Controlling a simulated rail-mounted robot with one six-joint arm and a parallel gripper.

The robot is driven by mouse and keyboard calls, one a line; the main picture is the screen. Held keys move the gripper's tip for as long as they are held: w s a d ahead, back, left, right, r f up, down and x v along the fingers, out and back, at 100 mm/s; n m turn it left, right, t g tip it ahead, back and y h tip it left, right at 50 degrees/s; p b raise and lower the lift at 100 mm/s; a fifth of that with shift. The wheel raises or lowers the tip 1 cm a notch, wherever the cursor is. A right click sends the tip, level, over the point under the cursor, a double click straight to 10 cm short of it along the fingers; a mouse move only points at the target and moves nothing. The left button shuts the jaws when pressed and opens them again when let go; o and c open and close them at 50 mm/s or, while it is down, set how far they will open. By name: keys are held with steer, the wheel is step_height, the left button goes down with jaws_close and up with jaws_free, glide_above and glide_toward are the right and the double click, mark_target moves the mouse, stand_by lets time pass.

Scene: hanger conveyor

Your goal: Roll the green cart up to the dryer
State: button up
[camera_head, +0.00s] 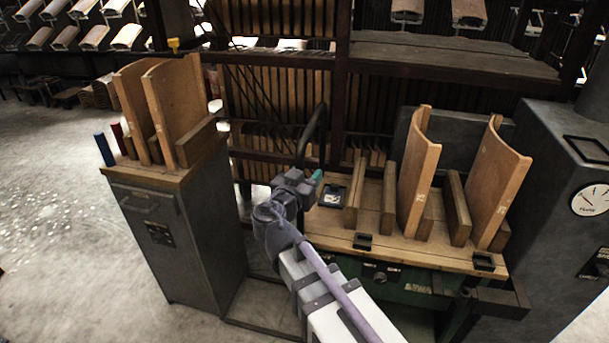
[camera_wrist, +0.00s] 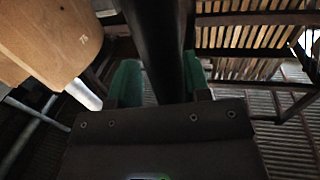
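The green cart (camera_head: 409,291) stands right of centre, with a wooden top and a green body. It carries curved wooden panels (camera_head: 417,175) between upright wooden slats. Its black hoop handle (camera_head: 321,121) rises at its left end. My gripper (camera_head: 318,177) is at the lower part of this handle. In the wrist view the green fingers of my gripper (camera_wrist: 160,82) lie on both sides of a black bar (camera_wrist: 158,40), which nearly fills the gap. I cannot tell whether they press on it. The dryer seems to be the grey machine with a round gauge (camera_head: 562,190), close to the cart's right end.
A grey cabinet (camera_head: 170,235) with curved wooden panels, a blue cylinder (camera_head: 104,149) and a red one stands left of my arm. A dark rack (camera_head: 275,90) stands behind the cart. Open concrete floor (camera_head: 60,220) lies at the left.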

steer(key=shift+o, duration=0.3)
steer(key=shift+a, duration=0.1)
steer(key=v, duration=1)
steer(key=shift+s, duration=0.35)
steer(key=shift+a, duration=0.1)
